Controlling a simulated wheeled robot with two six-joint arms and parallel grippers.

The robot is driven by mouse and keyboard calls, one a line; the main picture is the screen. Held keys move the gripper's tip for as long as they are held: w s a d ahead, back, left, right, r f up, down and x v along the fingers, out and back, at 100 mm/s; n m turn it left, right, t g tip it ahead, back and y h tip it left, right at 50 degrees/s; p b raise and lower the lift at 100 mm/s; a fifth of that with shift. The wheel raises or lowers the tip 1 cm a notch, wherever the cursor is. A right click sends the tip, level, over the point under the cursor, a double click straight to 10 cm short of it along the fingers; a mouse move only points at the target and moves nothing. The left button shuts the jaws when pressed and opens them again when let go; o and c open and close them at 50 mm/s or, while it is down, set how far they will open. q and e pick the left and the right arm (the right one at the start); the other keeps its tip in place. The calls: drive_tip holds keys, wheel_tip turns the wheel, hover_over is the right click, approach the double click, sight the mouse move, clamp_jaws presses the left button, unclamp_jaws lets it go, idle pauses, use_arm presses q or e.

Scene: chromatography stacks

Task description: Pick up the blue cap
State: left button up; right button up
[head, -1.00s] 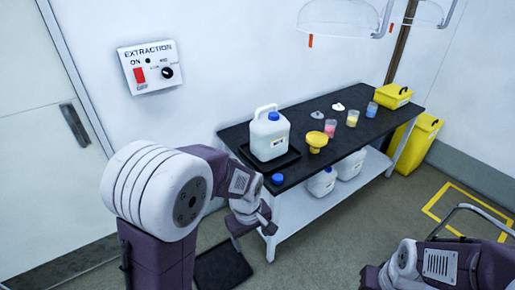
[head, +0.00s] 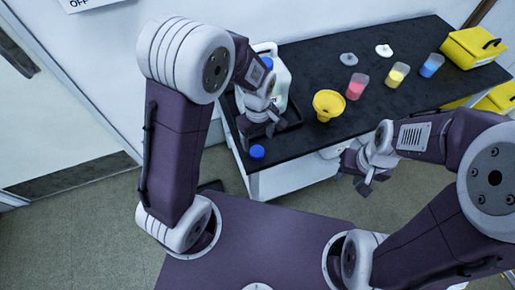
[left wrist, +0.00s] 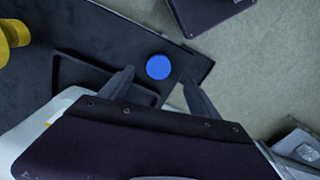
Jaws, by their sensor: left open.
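The blue cap (head: 257,152) lies on the black bench top near its front left corner. In the left wrist view the blue cap (left wrist: 159,67) appears as a round blue disc, framed between the two finger ends. My left gripper (head: 262,128) is open and empty, just behind the cap in the head view; its fingers (left wrist: 159,82) also show in the left wrist view. The height gap between fingers and cap is hard to judge. My right gripper (head: 358,173) hangs in front of the bench, fingers apart, with nothing seen in it.
A white jug (head: 283,80), partly hidden by my left arm, has its own blue top and stands in a black tray (head: 291,117). A yellow funnel (head: 328,104), pink (head: 356,86), yellow (head: 397,75) and blue (head: 432,65) cups and a yellow case (head: 472,47) stand further right.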

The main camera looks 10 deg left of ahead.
sight(258, 151)
use_arm(q)
wheel_tip(258, 151, down, 3)
drive_tip(key=shift+w, duration=0.1)
drive_tip(key=shift+w+d+f, duration=0.1)
drive_tip(key=shift+w+f, duration=0.15)
drive_tip(key=shift+f, duration=0.15)
drive_tip(key=f, duration=0.2)
drive_tip(key=f+b, duration=0.1)
drive_tip(key=f, duration=0.1)
drive_tip(key=shift+s+a, duration=0.2)
drive_tip(key=shift+s, duration=0.1)
drive_tip(key=shift+w+f, duration=0.2)
drive_tip(key=shift+f, duration=0.25)
drive_tip(key=shift+s+r, duration=0.1)
drive_tip(key=c, duration=1.4)
